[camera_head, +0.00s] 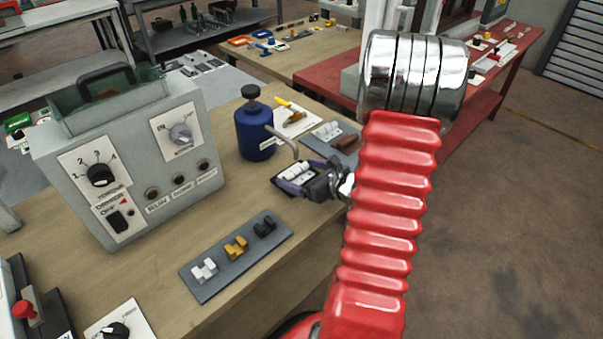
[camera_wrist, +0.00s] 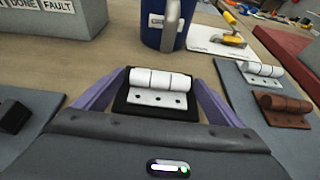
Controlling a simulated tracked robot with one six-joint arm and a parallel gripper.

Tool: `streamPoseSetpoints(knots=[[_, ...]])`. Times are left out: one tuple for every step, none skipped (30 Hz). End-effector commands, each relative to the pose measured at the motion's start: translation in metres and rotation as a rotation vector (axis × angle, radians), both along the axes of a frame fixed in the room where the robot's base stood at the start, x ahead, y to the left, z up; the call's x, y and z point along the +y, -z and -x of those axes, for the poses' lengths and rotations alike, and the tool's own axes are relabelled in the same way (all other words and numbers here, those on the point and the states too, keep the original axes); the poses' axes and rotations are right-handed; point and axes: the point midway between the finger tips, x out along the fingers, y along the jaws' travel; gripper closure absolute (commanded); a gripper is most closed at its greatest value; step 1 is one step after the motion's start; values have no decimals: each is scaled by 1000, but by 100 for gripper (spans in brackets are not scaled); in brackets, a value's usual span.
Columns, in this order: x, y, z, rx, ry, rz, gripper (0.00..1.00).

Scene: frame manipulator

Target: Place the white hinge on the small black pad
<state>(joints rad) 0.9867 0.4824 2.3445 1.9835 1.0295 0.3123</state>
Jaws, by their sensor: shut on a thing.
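The white hinge (camera_wrist: 158,96) is between the two purple fingers of my gripper (camera_wrist: 160,78) in the wrist view, with its rolled barrel on the far side and its holed leaf toward me. The fingers are shut on its two ends. The small black pad (camera_wrist: 190,113) shows directly under and around the hinge. The hinge lies level over the pad; I cannot tell whether it rests on it or is just above. In the head view the hinge (camera_head: 299,171) and my gripper (camera_head: 293,178) are near the bench's right edge.
A grey plate (camera_wrist: 238,92) to the right carries a pale metal hinge (camera_wrist: 262,72) and a brown hinge (camera_wrist: 285,110). A blue canister (camera_head: 256,135) stands behind the pad. A grey control box (camera_head: 120,160) is at left.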

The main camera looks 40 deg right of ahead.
Motion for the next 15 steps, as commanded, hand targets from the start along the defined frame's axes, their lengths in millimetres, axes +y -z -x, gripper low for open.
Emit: streamPoseSetpoints(knots=[[0, 0, 0, -1, 0, 1, 34], [0, -1, 0, -1, 0, 1, 34], [0, -1, 0, -1, 0, 1, 34], [0, -1, 0, -1, 0, 1, 34], [0, -1, 0, -1, 0, 1, 34], [0, 0, 0, -1, 0, 0, 34], [0, 0, 0, -1, 0, 0, 34], [0, 1, 0, -1, 0, 0, 34], [0, 2, 0, -1, 0, 0, 34], [0, 2, 0, -1, 0, 1, 8], [0, 1, 0, -1, 0, 1, 6], [0, 2, 0, -1, 0, 1, 3], [0, 1, 0, -1, 0, 1, 1], [0, 1, 0, -1, 0, 1, 0], [0, 1, 0, -1, 0, 1, 0]])
